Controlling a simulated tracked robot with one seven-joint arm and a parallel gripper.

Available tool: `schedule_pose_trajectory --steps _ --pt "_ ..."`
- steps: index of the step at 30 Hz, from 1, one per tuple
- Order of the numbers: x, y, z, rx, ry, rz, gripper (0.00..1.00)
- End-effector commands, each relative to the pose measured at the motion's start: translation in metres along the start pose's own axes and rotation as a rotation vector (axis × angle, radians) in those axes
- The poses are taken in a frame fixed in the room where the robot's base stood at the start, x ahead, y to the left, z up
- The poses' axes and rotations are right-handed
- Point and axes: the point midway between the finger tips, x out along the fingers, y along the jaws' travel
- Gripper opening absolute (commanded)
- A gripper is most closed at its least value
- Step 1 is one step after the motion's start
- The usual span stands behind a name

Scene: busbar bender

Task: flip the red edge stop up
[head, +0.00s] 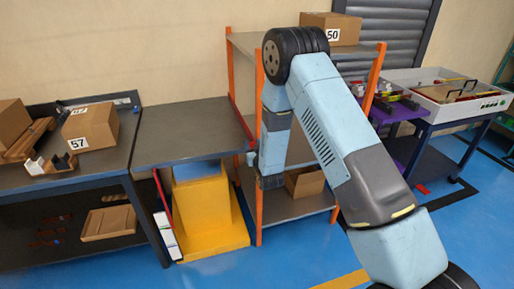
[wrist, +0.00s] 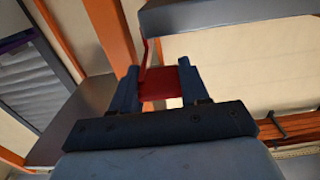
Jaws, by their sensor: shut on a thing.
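The red edge stop (head: 240,119) shows in the head view as a thin red bar along the right edge of the grey bender table (head: 190,128). In the wrist view, a red piece of the edge stop (wrist: 158,84) lies between the two blue fingers of my gripper (wrist: 161,78), beside the grey table edge (wrist: 215,17). My gripper is shut on this red piece. In the head view, my gripper (head: 251,160) is mostly hidden by my arm, near the table's right front corner.
An orange-posted shelf (head: 259,200) stands close on the right, with a box marked 50 (head: 335,28) on top. A yellow pedestal (head: 208,215) is below the table. A bench with a box marked 57 (head: 91,127) stands left. Blue floor is open in front.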

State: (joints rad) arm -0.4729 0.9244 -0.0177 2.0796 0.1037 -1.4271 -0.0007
Motion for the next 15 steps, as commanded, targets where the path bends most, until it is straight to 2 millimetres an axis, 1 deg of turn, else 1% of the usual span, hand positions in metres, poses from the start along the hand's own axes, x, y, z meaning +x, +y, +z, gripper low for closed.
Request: schedule_pose_trajectory --steps 1,3,4,9,11,15 --pt "0.0011 -0.0036 -0.0053 0.003 0.012 -0.006 0.0" --pt "0.0011 -0.0038 -0.0057 0.003 0.013 -0.007 0.0" --pt "0.0011 -0.0038 -0.0059 0.003 0.014 -0.007 0.47" --pt "0.001 -0.0033 -0.0048 0.002 0.011 -0.006 0.63" --pt "0.0008 -0.0027 -0.0042 0.002 0.01 -0.005 0.68" --pt "0.0006 -0.002 -0.0033 0.001 0.008 -0.004 0.68"
